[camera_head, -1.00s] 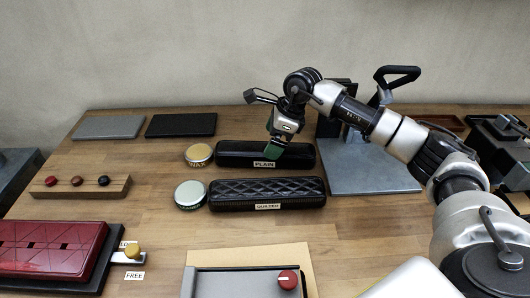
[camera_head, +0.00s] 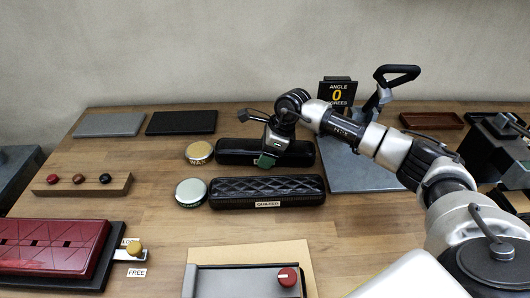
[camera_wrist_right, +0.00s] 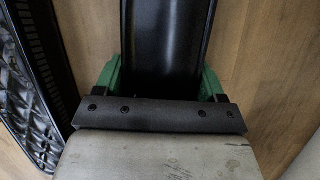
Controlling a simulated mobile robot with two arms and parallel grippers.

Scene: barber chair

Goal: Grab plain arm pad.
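The plain arm pad (camera_head: 235,150) is a smooth black bar lying on the table behind the quilted arm pad (camera_head: 270,189). My right gripper (camera_head: 265,162) is down over its middle and hides its label. In the right wrist view the pad (camera_wrist_right: 165,40) runs between the two green fingers (camera_wrist_right: 160,80), one along each long side. The fingers are spread wide; no clear gap shows, and whether they press on the pad is hard to tell. The quilted arm pad also shows at the left of the wrist view (camera_wrist_right: 25,115). My left gripper is not in view.
A WAX tin (camera_head: 199,152) and a green-rimmed tin (camera_head: 191,192) stand left of the pads. A grey plate (camera_head: 370,170) with a black-handled fixture and an angle display (camera_head: 337,93) lies to the right. A red board (camera_head: 55,247) is at front left. Bare wood lies around the tins.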

